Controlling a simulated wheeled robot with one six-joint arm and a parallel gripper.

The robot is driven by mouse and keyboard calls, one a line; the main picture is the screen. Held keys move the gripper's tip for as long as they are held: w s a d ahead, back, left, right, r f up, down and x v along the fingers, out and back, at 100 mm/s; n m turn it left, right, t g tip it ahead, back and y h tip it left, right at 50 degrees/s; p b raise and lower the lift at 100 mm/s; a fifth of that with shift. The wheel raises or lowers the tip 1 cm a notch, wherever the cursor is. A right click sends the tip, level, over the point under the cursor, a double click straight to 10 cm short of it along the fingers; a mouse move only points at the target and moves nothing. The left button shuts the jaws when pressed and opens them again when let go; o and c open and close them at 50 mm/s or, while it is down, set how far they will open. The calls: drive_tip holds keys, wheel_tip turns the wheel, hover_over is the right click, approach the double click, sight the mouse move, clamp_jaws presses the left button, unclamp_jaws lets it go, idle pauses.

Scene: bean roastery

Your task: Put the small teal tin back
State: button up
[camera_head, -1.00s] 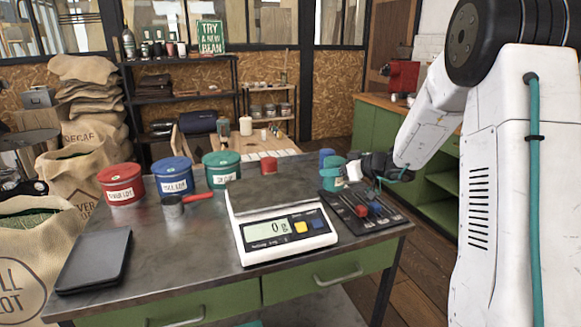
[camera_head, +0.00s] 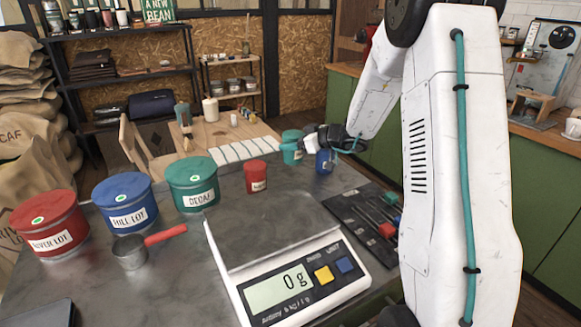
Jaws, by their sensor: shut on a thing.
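The small teal tin (camera_head: 292,148) is at the far right of the metal table (camera_head: 185,262). My gripper (camera_head: 309,143) reaches it from the right and is shut on it; the fingers are small and partly hidden. The tin looks about upright; I cannot tell whether its base touches the table. A small blue tin (camera_head: 325,162) stands close to its right, just below my gripper. A small red tin (camera_head: 256,178) stands to the left and nearer.
Large red (camera_head: 50,228), blue (camera_head: 125,204) and green (camera_head: 193,188) tins line the left. A scale (camera_head: 290,285) reading 0 g sits at front centre. A scoop (camera_head: 130,252) lies at left.

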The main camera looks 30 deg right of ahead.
sight(293, 161)
drive_tip(key=shift+a+f, duration=0.1)
drive_tip(key=shift+f, duration=3.4)
drive_tip(key=shift+f, duration=0.15)
drive_tip(key=o, duration=1.2)
